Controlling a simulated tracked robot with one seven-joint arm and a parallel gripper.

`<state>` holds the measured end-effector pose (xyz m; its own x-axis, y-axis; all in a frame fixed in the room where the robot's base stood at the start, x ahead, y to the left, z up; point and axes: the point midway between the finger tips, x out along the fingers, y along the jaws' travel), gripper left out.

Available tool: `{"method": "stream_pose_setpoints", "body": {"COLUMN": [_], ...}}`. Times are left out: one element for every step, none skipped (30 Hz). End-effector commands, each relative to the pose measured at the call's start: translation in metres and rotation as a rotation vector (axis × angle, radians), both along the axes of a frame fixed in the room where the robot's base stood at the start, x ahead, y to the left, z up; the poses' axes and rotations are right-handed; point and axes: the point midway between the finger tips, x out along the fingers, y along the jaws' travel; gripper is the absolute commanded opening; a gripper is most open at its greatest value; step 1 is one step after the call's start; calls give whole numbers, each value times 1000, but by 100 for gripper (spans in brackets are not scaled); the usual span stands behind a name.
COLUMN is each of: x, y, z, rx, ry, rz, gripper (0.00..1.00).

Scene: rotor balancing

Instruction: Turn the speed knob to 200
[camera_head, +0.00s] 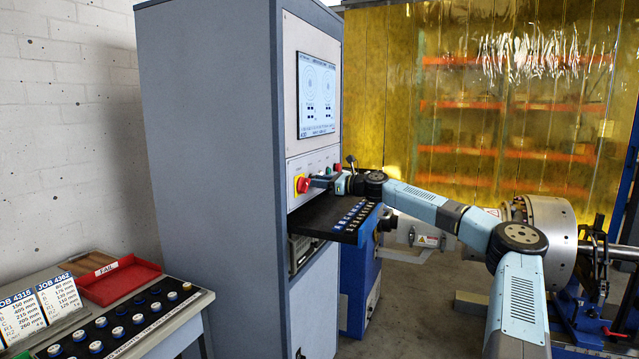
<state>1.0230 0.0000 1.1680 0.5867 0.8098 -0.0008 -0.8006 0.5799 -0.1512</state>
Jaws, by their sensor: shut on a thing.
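My gripper (319,182) is at the control panel (296,161) on the front of the tall grey-blue cabinet, below the screen. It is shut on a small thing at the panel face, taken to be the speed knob. The knob itself is hidden by the jaws, and its pointer and scale cannot be read from here. A red switch on a yellow plate (301,184) sits just left of the jaws. My arm reaches in from the right.
The lit screen (317,96) is above the panel; its text is too small to read. A black shelf (318,222) with keys juts out below my gripper. A bench with a red tray (121,281) and job cards (37,312) stands at left. A metal rotor (548,222) is at right.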

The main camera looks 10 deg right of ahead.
Motion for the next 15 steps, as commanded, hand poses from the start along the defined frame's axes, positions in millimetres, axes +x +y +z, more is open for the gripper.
{"method": "stream_pose_setpoints", "body": {"x": [1, 1, 1, 1, 1, 1, 1, 1, 1, 1, 1, 1, 1, 1, 1], "y": [-1, -1, -1, -1, -1, -1, -1, -1, -1, -1, -1, -1, -1, -1, -1], "z": [0, 1, 1, 1, 1, 0, 0, 0, 0, 0, 0, 0, 0, 1, 1], "rx": [1, -1, -4, -6, -9, -15, -20, -26, -36, -45, -54, -70, -82, -93, -113], "ry": [-2, -3, -6, -9, -13, -22, -29, -38, -51, -63, -76, -95, -112, -130, -155], "rz": [-3, -3, -3, -3, -3, -3, -4, -4, -4, -4, -4, -4, -5, -5, -5], "gripper": [4, 4, 4, 4, 4, 4, 4, 4, 4, 4, 4, 4, 4, 4, 4]}}
